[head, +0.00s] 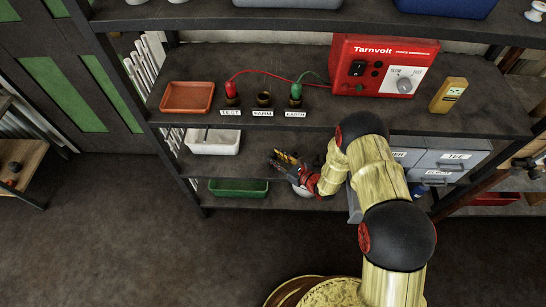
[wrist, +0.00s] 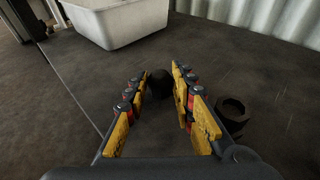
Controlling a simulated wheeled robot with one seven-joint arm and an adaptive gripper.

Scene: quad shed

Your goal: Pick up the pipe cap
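In the wrist view, a small dark rounded piece (wrist: 159,83) sits on the dark shelf board (wrist: 90,85), just beyond and between my fingertips. It looks like the pipe cap, though its shape is partly hidden by the right finger. A second dark piece with a round hollow top (wrist: 233,110) stands to the right, beside the outside of the right finger. My gripper (wrist: 157,85) is open, its yellow and black fingers apart with nothing between the pads. In the head view my gripper (head: 281,156) reaches into the middle shelf; neither dark piece can be made out there.
A white bin (head: 213,141) stands on the same shelf, to the left of my gripper and ahead in the wrist view. Grey drawers (head: 445,158) stand right of my arm. The upper shelf holds an orange tray (head: 187,97) and a red Tarnvolt box (head: 383,66). A green tray (head: 238,188) sits below.

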